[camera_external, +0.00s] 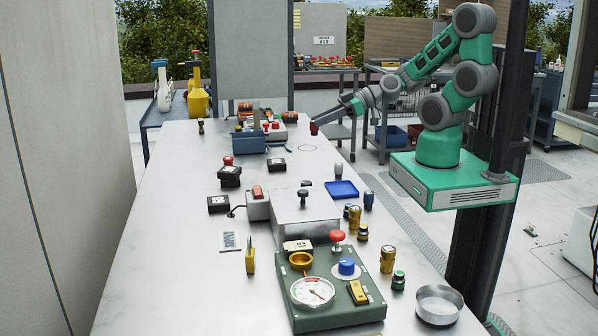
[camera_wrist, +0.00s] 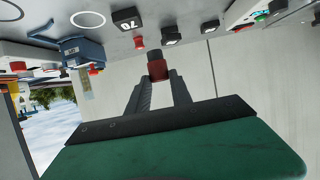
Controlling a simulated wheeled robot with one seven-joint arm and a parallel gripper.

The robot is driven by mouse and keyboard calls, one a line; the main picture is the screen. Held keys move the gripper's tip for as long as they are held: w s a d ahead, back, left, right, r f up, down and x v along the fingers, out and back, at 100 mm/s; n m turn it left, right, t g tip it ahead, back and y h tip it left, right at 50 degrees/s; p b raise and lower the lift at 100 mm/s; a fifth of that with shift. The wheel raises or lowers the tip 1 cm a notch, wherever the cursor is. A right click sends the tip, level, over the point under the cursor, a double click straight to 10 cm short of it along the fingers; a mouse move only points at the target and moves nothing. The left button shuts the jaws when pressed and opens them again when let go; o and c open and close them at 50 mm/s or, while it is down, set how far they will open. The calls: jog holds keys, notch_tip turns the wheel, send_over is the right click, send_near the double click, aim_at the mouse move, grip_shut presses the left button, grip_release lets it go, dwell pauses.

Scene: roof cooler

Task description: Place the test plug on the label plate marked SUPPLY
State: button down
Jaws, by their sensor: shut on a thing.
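My gripper (camera_external: 318,127) is at the far right edge of the bench, raised above its top. It is shut on a small red plug with a dark end, which I take for the test plug (camera_external: 313,129). In the wrist view the plug (camera_wrist: 157,68) sits between the two dark fingertips (camera_wrist: 158,80). A flat pale plate with dark print (camera_external: 229,241) lies at the left of the bench, well away from the gripper. Its print is too small to read, and I cannot make out the word SUPPLY anywhere.
A blue bin (camera_external: 250,141) stands left of the gripper. Dark blocks (camera_external: 229,177), a grey metal box (camera_external: 301,214) and a green gauge unit (camera_external: 330,290) stand nearer. A blue tray (camera_external: 342,190) is at the right. The bench's left strip (camera_external: 165,210) is clear.

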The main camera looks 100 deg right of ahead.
jog(key=w+f+y+b, duration=0.1)
jog(key=w+f+b, duration=0.1)
jog(key=w+f, duration=0.1)
jog(key=w+f+n+y+b, duration=0.1)
jog(key=w+f+b, duration=0.1)
jog(key=w, duration=0.3)
jog(key=w+f+n+b, duration=0.1)
jog(key=w+f+b, duration=0.2)
jog(key=w+f, duration=0.1)
jog(key=shift+w+y, duration=0.4)
jog(key=shift+w, duration=0.05)
jog(key=shift+w+d+f+b, duration=0.15)
jog(key=shift+f+b, duration=0.25)
jog(key=shift+f, duration=0.45)
jog(key=shift+w+f+b, duration=0.15)
jog(key=shift+f+b, duration=0.2)
jog(key=shift+f, duration=0.45)
jog(key=shift+f, duration=0.2)
jog(key=c, duration=1.1)
grip_release()
jog(key=shift+c, duration=0.2)
jog(key=shift+r, duration=0.1)
